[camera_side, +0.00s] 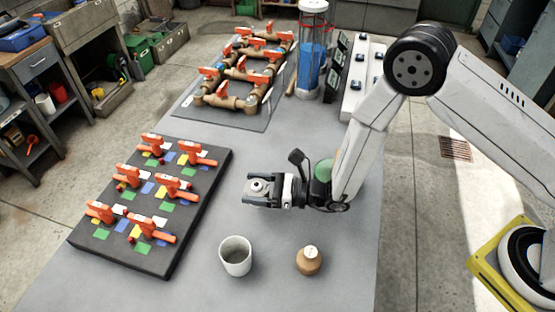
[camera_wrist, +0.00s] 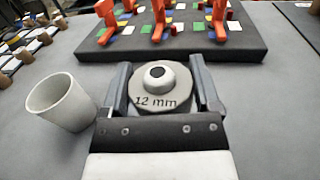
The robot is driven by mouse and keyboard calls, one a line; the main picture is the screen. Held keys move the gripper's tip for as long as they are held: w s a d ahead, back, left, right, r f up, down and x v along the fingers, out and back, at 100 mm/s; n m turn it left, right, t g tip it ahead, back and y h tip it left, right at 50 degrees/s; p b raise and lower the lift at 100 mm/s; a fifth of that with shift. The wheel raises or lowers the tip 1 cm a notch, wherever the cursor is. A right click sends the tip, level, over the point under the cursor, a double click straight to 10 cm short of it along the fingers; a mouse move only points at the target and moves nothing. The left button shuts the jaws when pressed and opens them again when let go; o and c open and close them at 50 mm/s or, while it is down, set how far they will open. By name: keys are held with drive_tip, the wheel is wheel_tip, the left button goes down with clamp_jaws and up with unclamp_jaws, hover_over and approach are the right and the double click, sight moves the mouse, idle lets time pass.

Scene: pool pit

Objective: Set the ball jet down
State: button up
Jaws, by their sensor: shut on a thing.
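The ball jet (camera_wrist: 160,98) is a grey disc marked "12 mm" with a pale ball and a dark hole on top. It sits upright between the two fingers of my gripper (camera_wrist: 162,82), which is shut on its sides. In the side view the ball jet (camera_side: 258,184) is at the left end of my gripper (camera_side: 262,192), over the grey table (camera_side: 205,225). I cannot tell whether its underside touches the table.
A pale cup (camera_side: 235,257) and a brown jar with a white top (camera_side: 309,262) stand near the front. A dark board (camera_side: 190,225) with several orange-handled pieces lies left. A pipe rig (camera_side: 235,103) and a clear cylinder with blue contents (camera_side: 312,72) are at the back.

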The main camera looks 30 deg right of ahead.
drive_tip(key=shift+f, duration=1.4)
drive_tip(key=shift+f, duration=0.2)
drive_tip(key=o, duration=1.1)
drive_tip(key=shift+c, duration=0.2)
drive_tip(key=shift+r, duration=0.2)
drive_tip(key=v, duration=1.2)
drive_tip(key=shift+r, duration=0.1)
